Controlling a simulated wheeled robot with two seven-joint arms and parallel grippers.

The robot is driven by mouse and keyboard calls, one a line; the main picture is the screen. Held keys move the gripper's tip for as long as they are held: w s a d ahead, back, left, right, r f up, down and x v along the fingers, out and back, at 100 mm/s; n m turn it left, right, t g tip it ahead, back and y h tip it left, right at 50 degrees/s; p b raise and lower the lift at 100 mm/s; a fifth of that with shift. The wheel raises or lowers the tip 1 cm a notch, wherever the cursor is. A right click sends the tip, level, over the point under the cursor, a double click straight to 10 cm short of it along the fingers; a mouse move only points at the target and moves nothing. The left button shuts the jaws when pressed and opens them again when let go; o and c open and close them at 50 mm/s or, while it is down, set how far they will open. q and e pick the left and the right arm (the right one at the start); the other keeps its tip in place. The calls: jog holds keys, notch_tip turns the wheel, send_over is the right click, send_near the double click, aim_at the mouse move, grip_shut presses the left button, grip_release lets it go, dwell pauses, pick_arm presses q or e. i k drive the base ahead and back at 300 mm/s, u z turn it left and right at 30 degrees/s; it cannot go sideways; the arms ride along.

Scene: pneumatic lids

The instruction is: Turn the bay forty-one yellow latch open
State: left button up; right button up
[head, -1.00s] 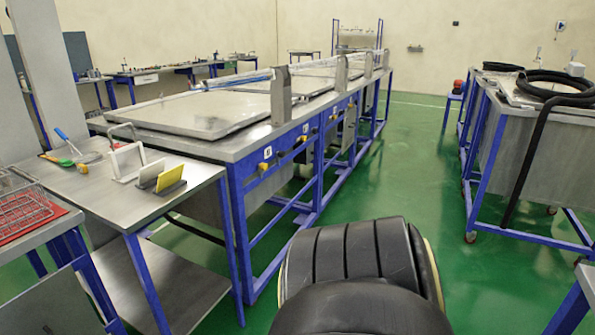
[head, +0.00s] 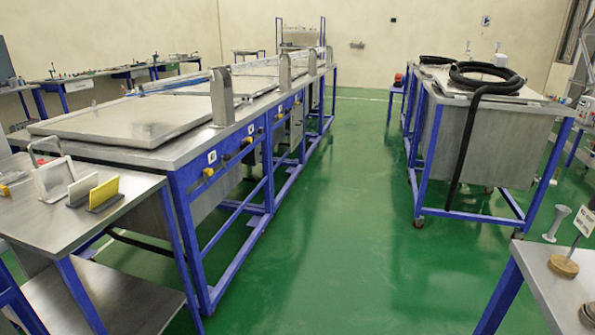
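A long row of steel bays on blue frames runs away from me at left centre, with flat grey lids (head: 130,122) on top. Each has a small white label nearby, the near label (head: 212,156) and the farther label (head: 249,130). The numbers are too small to read, so I cannot tell which is bay forty-one. The latches' exact positions are too small to judge. Neither gripper is in view.
A steel side table (head: 60,225) stands at near left with a yellow panel (head: 104,192) and a white-framed panel (head: 55,179). Clear green floor (head: 330,230) runs along the bays. At right is a steel tank (head: 500,150) with a black hose (head: 487,78). A table corner (head: 545,290) is at lower right.

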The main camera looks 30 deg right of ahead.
aim_at(206, 172)
jog(key=z, duration=0.6)
jog(key=i, duration=1.15)
jog(key=z, duration=0.95)
jog(key=i, duration=0.9)
jog(key=u, duration=2.45)
